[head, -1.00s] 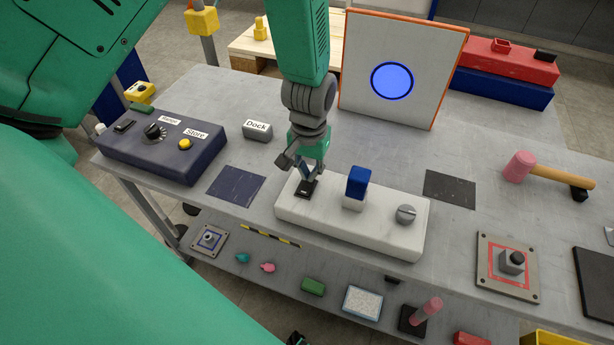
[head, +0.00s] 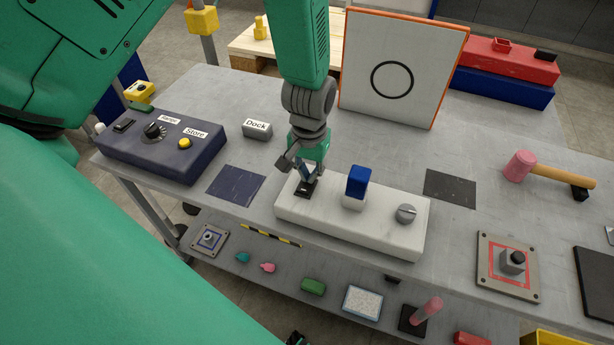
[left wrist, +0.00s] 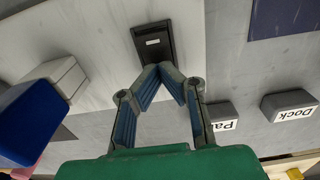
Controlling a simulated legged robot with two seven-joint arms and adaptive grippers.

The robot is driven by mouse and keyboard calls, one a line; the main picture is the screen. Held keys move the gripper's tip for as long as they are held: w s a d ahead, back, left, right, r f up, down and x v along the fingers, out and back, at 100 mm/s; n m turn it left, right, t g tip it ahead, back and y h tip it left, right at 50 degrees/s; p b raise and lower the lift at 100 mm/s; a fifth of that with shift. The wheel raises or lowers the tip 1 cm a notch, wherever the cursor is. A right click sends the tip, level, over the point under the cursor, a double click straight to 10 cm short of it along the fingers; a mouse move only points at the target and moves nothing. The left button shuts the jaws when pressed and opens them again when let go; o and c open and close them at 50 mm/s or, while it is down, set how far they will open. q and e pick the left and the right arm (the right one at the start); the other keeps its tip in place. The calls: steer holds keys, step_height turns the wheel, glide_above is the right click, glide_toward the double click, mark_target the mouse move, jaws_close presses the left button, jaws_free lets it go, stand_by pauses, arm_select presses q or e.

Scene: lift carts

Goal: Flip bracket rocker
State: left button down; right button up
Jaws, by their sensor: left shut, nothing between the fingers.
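The black rocker (head: 306,189) sits at the left end of a white box (head: 341,229) on the grey table. In the left wrist view the rocker (left wrist: 153,42) shows as a dark plate with a small white mark. My left gripper (head: 304,178) points down at the rocker from above, shut and empty. In the left wrist view its fingertips (left wrist: 160,68) meet at the rocker's near edge; whether they touch it I cannot tell. The gripper hides part of the rocker in the head view. My right gripper is not in view.
The white box also bears a blue-topped block (head: 357,184) and a grey knob (head: 406,214). A panel (head: 400,60) with a black ring stands behind. A dark control box (head: 160,150) and the Dock block (head: 257,129) are left; a pink mallet (head: 520,166) lies right.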

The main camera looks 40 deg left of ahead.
arm_select(q)
steer(key=shift+r+p, duration=3.05)
steer(key=shift+r, duration=0.35)
